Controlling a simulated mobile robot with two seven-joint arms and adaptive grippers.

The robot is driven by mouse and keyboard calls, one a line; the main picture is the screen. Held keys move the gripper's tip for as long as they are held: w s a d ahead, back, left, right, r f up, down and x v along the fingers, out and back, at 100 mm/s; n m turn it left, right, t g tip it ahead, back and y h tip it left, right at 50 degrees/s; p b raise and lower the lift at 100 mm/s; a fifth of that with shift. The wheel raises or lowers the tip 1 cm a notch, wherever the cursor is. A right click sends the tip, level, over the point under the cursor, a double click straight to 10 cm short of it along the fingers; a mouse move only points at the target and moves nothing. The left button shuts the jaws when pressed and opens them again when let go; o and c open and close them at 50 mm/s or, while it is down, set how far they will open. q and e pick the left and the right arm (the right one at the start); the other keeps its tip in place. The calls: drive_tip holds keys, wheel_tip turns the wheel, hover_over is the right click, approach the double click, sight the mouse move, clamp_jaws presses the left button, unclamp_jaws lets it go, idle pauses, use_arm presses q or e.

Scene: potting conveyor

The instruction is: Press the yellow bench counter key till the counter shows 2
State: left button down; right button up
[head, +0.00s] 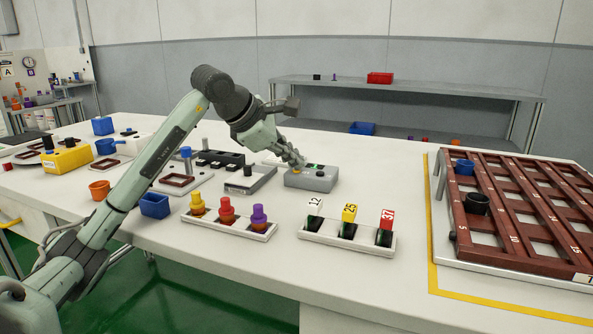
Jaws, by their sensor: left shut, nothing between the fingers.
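The bench counter is a grey box (318,181) on the white bench, near the middle of the head view. Its small dark display (315,165) has green on it, but the number is too small to read. The yellow key (296,172) shows on top of the box, at its left side, partly hidden by my gripper. My left gripper (299,164) is shut and empty, pointing down with its fingertips at the key. I cannot tell whether they touch it. My right gripper is not in view.
A grey tray (262,184) stands just left of the counter. In front are a white holder (238,229) with coloured pegs and another (318,237) with numbered blocks. A brown slotted rack (511,227) fills the right. Free bench lies between counter and rack.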

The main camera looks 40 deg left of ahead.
sight(294, 170)
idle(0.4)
use_arm(q)
drive_tip(key=shift+r+p, duration=0.55)
drive_tip(key=shift+r, duration=0.15)
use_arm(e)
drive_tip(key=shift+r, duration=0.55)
